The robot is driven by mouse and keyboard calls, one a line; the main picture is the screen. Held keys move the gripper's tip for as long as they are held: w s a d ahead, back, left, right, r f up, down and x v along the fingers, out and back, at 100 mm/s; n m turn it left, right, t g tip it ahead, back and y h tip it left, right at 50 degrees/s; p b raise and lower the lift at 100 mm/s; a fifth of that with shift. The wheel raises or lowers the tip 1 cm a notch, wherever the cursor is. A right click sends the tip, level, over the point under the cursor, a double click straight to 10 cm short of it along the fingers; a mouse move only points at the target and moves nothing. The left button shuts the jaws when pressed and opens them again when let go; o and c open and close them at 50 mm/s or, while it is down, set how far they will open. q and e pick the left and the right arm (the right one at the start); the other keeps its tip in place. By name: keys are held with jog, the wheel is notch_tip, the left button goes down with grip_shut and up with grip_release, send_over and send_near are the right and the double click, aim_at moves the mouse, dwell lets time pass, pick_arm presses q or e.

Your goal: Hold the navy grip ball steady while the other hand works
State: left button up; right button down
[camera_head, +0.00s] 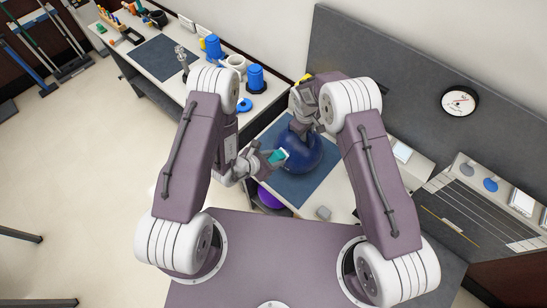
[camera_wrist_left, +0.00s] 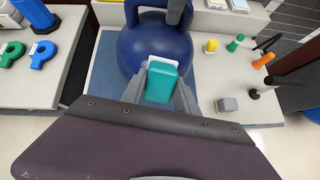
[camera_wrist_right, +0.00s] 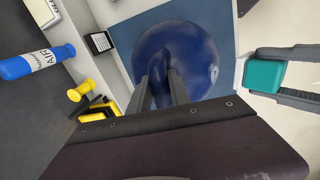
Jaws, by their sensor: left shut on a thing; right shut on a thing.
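The navy grip ball (camera_head: 311,158) rests on a dark blue mat (camera_head: 318,185) on the bench. My right gripper (camera_head: 300,125) is shut on the ball's handle from above. In the right wrist view the handle (camera_wrist_right: 160,72) lies between its fingers, above the round ball (camera_wrist_right: 200,50). My left gripper (camera_head: 271,157) is shut on a teal block with a white end (camera_head: 281,156), held at the near left side of the ball. In the left wrist view the block (camera_wrist_left: 160,84) overlaps the ball (camera_wrist_left: 150,48). I cannot tell whether block and ball touch.
A purple round thing (camera_head: 270,198) is below the bench top. A grey cube (camera_head: 323,213) stands on the near bench edge. Blue cylinders (camera_head: 255,77) stand on the left bench. Yellow, green and orange knobbed pieces (camera_wrist_left: 237,42) stand right of the ball in the left wrist view.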

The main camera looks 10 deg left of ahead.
pick_arm(q)
jog(key=w+f, duration=0.1)
jog(key=w, duration=0.1)
jog(key=shift+w+d+f, duration=0.15)
jog(key=shift+w+f, duration=0.2)
jog(key=shift+f, duration=0.05)
pick_arm(e)
jog(key=shift+d, duration=0.1)
pick_arm(q)
jog(key=shift+w+a+f, duration=0.1)
jog(key=shift+w+a, duration=0.35)
jog(key=shift+a, duration=0.05)
jog(key=shift+x, duration=0.85)
dwell(0.5)
jog(key=shift+s+d, duration=0.95)
jog(key=shift+d, duration=0.25)
jog(key=w+a, duration=0.2)
jog(key=shift+a, duration=0.3)
